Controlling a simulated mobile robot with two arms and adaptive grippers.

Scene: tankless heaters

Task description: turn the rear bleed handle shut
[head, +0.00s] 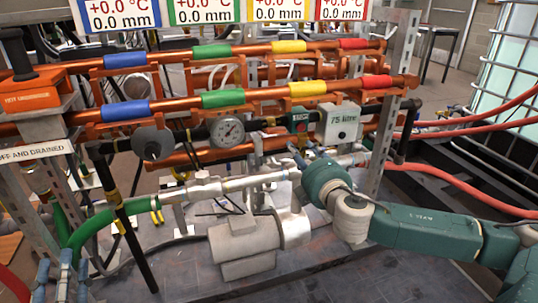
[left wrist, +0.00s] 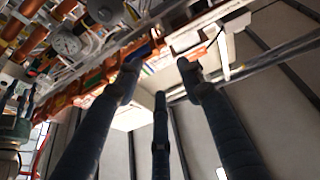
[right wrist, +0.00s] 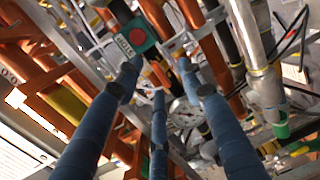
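I cannot tell for certain which part is the rear bleed handle; small yellow handles (head: 155,210) show low behind the silver pipe in the head view. My right gripper (head: 299,158) points in at the pipework beside the silver pipe (head: 245,182). In the right wrist view its fingers (right wrist: 158,78) are spread and nothing is between them; a green box with a red button (right wrist: 138,36) and a dial gauge (right wrist: 184,114) lie beyond. My left gripper (head: 62,272) is at the lower left of the head view. In the left wrist view its fingers (left wrist: 160,72) are spread and empty.
Copper pipes with blue, green, yellow and red sleeves (head: 222,98) run across the rack. The dial gauge (head: 228,131) and white box (head: 341,122) sit below them. A grey pump-like body (head: 240,238) stands in front. Red hoses (head: 460,190) run right.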

